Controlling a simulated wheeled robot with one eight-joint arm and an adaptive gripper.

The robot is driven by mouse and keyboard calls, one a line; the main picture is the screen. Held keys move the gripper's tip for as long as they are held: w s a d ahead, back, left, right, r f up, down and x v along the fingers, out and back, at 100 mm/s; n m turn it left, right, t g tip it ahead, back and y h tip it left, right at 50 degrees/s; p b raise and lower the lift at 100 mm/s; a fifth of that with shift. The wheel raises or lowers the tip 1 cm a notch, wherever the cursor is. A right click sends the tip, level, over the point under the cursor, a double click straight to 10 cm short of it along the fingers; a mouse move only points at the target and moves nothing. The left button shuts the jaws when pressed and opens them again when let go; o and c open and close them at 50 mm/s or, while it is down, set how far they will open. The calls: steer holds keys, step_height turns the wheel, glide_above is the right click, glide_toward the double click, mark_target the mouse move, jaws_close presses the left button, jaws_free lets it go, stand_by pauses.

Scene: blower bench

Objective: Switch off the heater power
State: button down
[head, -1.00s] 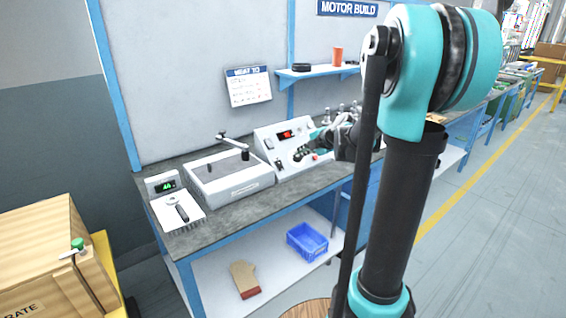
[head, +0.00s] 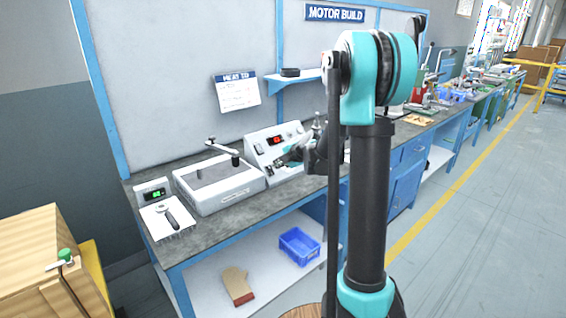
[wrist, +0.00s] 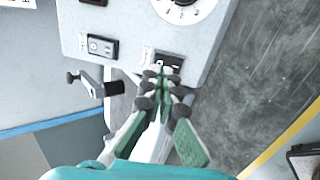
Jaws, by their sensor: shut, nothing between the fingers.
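The control box (head: 258,143) is a pale sloped panel on the bench with a red lit display and dark switches. In the wrist view its panel (wrist: 134,25) fills the upper middle. A dark switch (wrist: 168,60) is right at my fingertips, which partly cover it. Another dark switch (wrist: 100,47) is to its left. A white dial (wrist: 184,9) is above. The labels are too small to read, so I cannot tell which switch is the heater power. My gripper (wrist: 163,74) is shut and empty, at the panel's lower edge; I cannot tell whether it touches. It also shows in the head view (head: 281,162).
A grey lidded unit (head: 215,187) with a lever stands left of the box. A scale with a green display (head: 157,193) is at the bench's left end. A blue bin (head: 299,246) and a mitt (head: 237,285) lie on the lower shelf. Floor at right is clear.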

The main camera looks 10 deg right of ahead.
mark_target(269, 166)
steer(key=shift+x, duration=1.7)
steer(key=shift+a, duration=0.1)
steer(key=shift+w+a+f, duration=0.15)
steer(key=shift+w+a, duration=0.05)
steer(key=shift+w, duration=0.15)
steer(key=shift+s+d, duration=0.1)
steer(key=shift+r, duration=0.25)
steer(key=shift+r, duration=0.55)
